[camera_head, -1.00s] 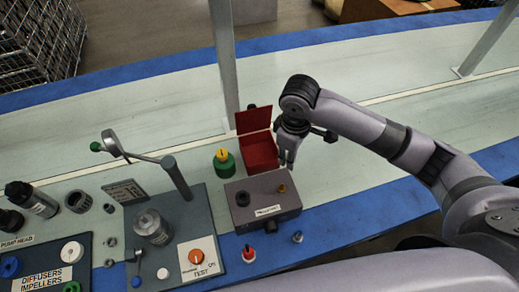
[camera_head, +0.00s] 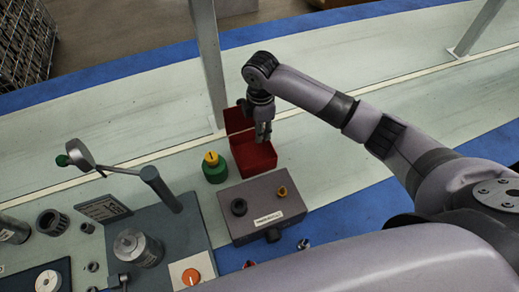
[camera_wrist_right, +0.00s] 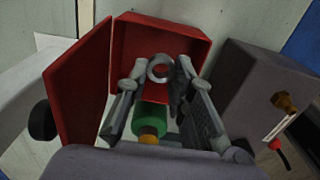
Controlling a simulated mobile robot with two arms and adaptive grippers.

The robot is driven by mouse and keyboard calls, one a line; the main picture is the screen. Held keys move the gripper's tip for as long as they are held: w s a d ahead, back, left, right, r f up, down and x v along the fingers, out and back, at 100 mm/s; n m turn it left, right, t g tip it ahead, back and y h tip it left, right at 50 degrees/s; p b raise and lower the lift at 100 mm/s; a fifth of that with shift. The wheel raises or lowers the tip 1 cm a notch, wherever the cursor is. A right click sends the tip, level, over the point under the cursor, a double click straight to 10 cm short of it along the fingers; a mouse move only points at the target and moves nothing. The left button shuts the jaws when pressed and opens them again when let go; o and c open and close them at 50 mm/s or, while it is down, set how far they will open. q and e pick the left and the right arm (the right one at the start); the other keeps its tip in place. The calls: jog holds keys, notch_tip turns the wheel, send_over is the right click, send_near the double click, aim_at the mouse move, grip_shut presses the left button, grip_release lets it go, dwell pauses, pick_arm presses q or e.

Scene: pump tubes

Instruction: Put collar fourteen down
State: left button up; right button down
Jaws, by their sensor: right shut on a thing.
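My right gripper (camera_head: 263,136) is above the open red box (camera_head: 246,166), pointing down. In the right wrist view my right gripper (camera_wrist_right: 162,75) is shut on a grey ring-shaped collar (camera_wrist_right: 153,77), held between the fingertips. The collar shows against the inside of the red box (camera_wrist_right: 190,41) in that view; whether it touches the box floor cannot be told. In the head view the collar is too small to make out. No number can be read on it. My left gripper is not in view.
The box's red lid (camera_head: 237,119) stands raised. A green cylinder with a yellow top (camera_head: 214,171) stands left of the box. A grey control box with knobs (camera_head: 262,206) stands just in front. A test stand with a lever (camera_head: 160,188) is at the left.

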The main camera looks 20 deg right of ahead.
aim_at(260, 155)
notch_tip(260, 155, down, 11)
jog(key=shift+r+b, duration=0.15)
jog(key=shift+b, duration=0.25)
jog(key=c, duration=1.4)
grip_release()
notch_tip(260, 155, up, 12)
jog(key=p, duration=0.1)
